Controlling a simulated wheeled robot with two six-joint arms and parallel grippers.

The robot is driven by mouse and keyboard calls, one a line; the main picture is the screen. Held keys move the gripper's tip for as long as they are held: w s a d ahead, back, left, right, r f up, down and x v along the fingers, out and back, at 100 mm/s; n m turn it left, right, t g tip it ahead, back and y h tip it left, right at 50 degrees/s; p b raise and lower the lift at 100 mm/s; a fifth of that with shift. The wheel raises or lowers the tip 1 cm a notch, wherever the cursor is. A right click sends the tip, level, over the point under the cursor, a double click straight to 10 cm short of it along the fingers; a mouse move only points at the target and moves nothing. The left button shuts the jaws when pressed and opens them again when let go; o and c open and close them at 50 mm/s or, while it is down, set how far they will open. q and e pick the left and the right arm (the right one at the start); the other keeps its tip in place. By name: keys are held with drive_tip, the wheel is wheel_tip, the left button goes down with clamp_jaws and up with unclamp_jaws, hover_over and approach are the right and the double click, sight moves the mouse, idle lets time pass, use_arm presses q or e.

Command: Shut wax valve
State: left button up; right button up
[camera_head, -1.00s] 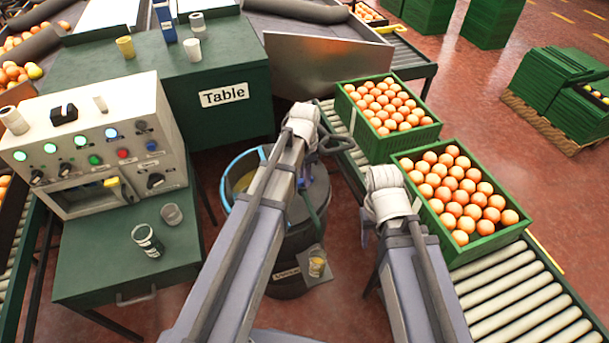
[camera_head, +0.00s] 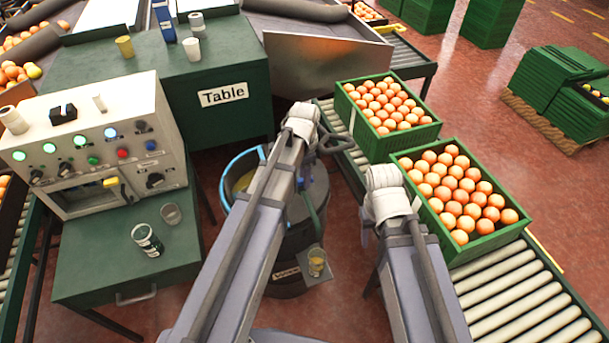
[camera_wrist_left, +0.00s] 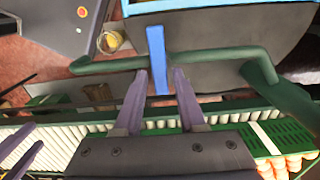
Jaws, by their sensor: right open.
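The dark wax barrel (camera_head: 285,240) stands in the middle of the head view, partly behind my left arm. In the left wrist view a flat blue lever (camera_wrist_left: 157,60) runs lengthwise between the fingers of my left gripper (camera_wrist_left: 161,72). The fingers are apart, with gaps to the lever on both sides. A green pipe (camera_wrist_left: 225,54) lies just beyond the fingertips. My left fingers are hidden in the head view. My right gripper (camera_wrist_left: 36,134) shows partly at the lower left of the wrist view, with its fingers apart and empty.
A glass with yellow contents (camera_head: 316,262) stands on a small plate by the barrel; it also shows in the wrist view (camera_wrist_left: 110,40). Crates of oranges (camera_head: 478,248) stand on the roller conveyor (camera_head: 520,300) at right. A control box (camera_head: 110,185) is at left.

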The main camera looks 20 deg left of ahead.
use_arm(q)
drive_tip(key=shift+o, duration=0.8)
